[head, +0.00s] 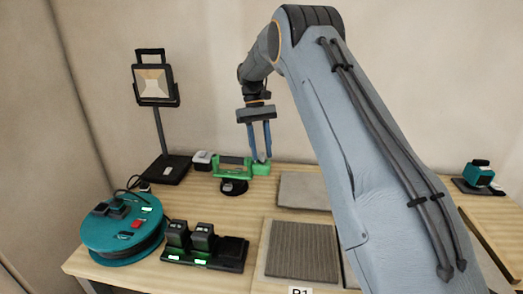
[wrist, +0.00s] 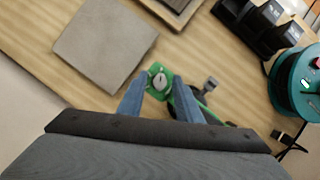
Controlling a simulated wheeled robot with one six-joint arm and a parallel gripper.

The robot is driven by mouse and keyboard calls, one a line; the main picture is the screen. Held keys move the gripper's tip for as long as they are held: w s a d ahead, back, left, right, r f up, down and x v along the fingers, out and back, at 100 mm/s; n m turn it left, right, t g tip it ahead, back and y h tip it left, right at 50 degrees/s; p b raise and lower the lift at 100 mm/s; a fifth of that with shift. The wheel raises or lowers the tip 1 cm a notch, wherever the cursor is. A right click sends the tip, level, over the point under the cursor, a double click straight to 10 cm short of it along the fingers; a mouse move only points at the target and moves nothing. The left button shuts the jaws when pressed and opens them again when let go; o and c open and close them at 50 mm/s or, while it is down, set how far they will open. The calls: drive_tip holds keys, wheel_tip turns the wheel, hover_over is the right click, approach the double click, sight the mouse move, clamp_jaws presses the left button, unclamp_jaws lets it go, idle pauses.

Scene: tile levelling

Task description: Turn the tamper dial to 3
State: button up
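The green tamper (head: 234,167) lies near the back edge of the wooden table, with a black round part at its front. In the wrist view its green body (wrist: 161,72) carries a small pale dial (wrist: 159,82) with a dark mark. The dial's numbers are too small to read. My gripper (head: 261,158) points down over the tamper's right end. In the wrist view my gripper (wrist: 160,87) is open, with one blue finger on each side of the dial. I cannot tell whether the fingers touch it. Much of the tamper is hidden behind the right finger in the wrist view.
A teal cable reel (head: 122,232) and a black charger (head: 242,253) with batteries stand front left. A work lamp (head: 155,88) stands behind them. Grey tiles (head: 303,191) and (head: 302,250) lie right of the tamper. A teal tool (head: 478,174) sits far right.

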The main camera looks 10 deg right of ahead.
drive_tip(key=b+v, duration=0.2)
drive_tip(key=v, duration=0.5)
drive_tip(key=shift+r, duration=0.4)
drive_tip(key=shift+w, duration=0.15)
drive_tip(key=s+f+t, duration=0.1)
drive_tip(key=s+f, duration=0.3)
drive_tip(key=s, duration=0.8)
drive_tip(key=s+f+m+t, duration=0.1)
drive_tip(key=s+f+t, duration=0.1)
drive_tip(key=s, duration=1)
drive_tip(key=s+f+t, duration=0.1)
drive_tip(key=s+f, duration=0.4)
drive_tip(key=s, duration=0.8)
drive_tip(key=shift+d+f+t+y, duration=0.2)
drive_tip(key=shift+f+t+y, duration=0.1)
drive_tip(key=shift+f+t, duration=0.1)
